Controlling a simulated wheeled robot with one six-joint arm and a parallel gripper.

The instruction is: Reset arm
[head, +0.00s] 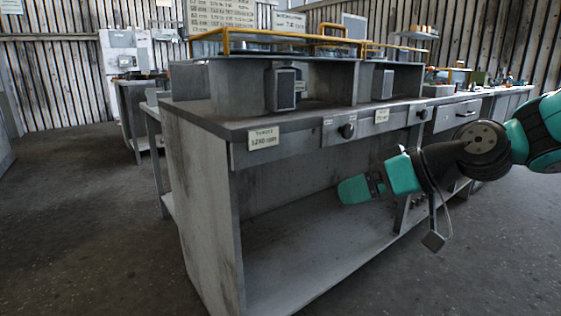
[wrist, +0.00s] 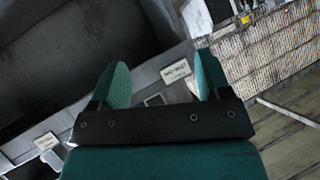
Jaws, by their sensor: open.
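My gripper (head: 362,189) is at the end of my teal and black arm, which reaches in from the right in the head view. It is in front of the grey workbench's (head: 215,205) open lower space, below the bench top. In the wrist view the two teal fingers of my gripper (wrist: 160,85) stand apart with nothing between them. Past the fingers the wrist view shows a paper label (wrist: 176,71) on a grey edge.
The workbench carries grey housings (head: 238,84) with yellow rails (head: 285,37). A label (head: 263,138) and a dark knob (head: 347,130) are on its front edge. A lower shelf (head: 300,245) lies beneath. Floor (head: 80,200) is clear on the left.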

